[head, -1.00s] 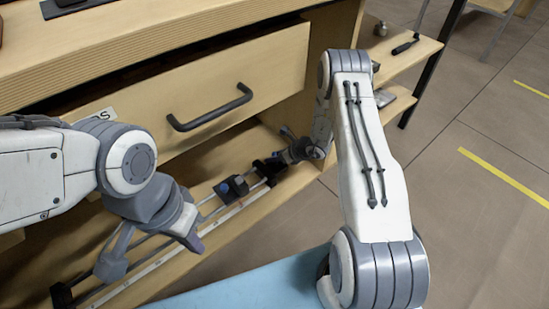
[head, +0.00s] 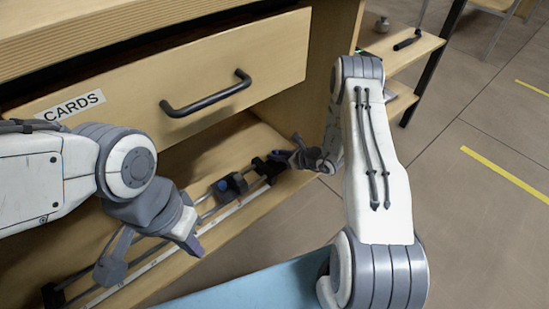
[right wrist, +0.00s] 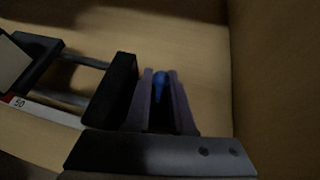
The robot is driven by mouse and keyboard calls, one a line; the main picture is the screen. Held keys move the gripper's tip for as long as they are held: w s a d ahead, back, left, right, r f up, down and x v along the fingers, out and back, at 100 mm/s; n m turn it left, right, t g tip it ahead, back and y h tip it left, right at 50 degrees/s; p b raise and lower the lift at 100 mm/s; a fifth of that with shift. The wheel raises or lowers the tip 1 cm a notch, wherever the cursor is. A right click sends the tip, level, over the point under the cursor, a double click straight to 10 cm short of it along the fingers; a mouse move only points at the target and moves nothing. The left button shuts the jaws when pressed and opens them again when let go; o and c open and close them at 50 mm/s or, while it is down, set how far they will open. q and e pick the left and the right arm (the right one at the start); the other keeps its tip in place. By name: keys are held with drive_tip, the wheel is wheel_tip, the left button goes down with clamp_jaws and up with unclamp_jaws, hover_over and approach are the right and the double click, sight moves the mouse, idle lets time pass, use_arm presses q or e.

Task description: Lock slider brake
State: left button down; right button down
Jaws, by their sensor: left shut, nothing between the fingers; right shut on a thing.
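The slider rail (head: 205,212) lies on the lower shelf under the drawer, with twin bars and a white scale strip. My right gripper (head: 283,160) is at the rail's right end, beside the black end block (head: 263,169). My left gripper (head: 194,247) is shut and empty over the rail's left half.
A drawer (head: 280,55) labelled CARDS, with a black handle (head: 206,96), is above the rail. The cabinet side wall is close on the right of my right gripper. A side shelf (head: 425,45) holds small tools. The floor at right is clear.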

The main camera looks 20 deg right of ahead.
drive_tip(key=t+b, duration=0.1)
drive_tip(key=s+t+y+b, duration=0.1)
drive_tip(key=t+b, duration=0.1)
drive_tip(key=shift+s+d+f+n+t+y, duration=0.2)
drive_tip(key=shift+d+f+n+t+y, duration=0.05)
drive_tip(key=shift+f+n+t+y, duration=0.05)
drive_tip(key=shift+s+d+t+y+b, duration=0.1)
drive_tip(key=shift+s+t+y+b, duration=0.15)
drive_tip(key=shift+t+y+b, duration=0.6)
drive_tip(key=shift+r+t+h, duration=0.1)
drive_tip(key=shift+t+h, duration=0.15)
drive_tip(key=c, duration=0.9)
unclamp_jaws()
drive_tip(key=p+v, duration=0.2)
drive_tip(key=v, duration=0.2)
drive_tip(key=p+v, duration=0.2)
drive_tip(key=v, duration=0.3)
drive_tip(key=shift+d+r, duration=0.1)
drive_tip(key=shift+r, duration=0.05)
drive_tip(key=shift+s+d+p, duration=0.3)
drive_tip(key=shift+s+d, duration=0.05)
drive_tip(key=shift+s, duration=0.3)
